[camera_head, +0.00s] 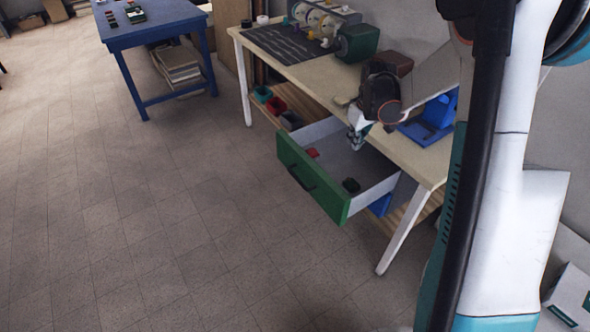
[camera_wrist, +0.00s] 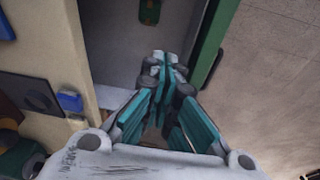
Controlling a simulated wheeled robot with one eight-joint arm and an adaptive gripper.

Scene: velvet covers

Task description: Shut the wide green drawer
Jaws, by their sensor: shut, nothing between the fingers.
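The wide green drawer (camera_head: 311,184) stands pulled out from under the cream-topped table, its green front with a dark handle facing the open floor. My gripper (camera_head: 356,143) is over the drawer's inner part, close to the table edge, pointing down. In the wrist view the gripper (camera_wrist: 163,65) is shut and empty, with the drawer's green front (camera_wrist: 212,40) to the right of the fingertips. I cannot tell whether the fingertips touch the drawer.
The cream table (camera_head: 283,67) carries a dark mat, a machine and a blue stand (camera_head: 432,118) near my arm. Small bins (camera_head: 276,105) sit on the shelf beneath, left of the drawer. A blue table (camera_head: 153,32) stands farther back. The floor in front of the drawer is clear.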

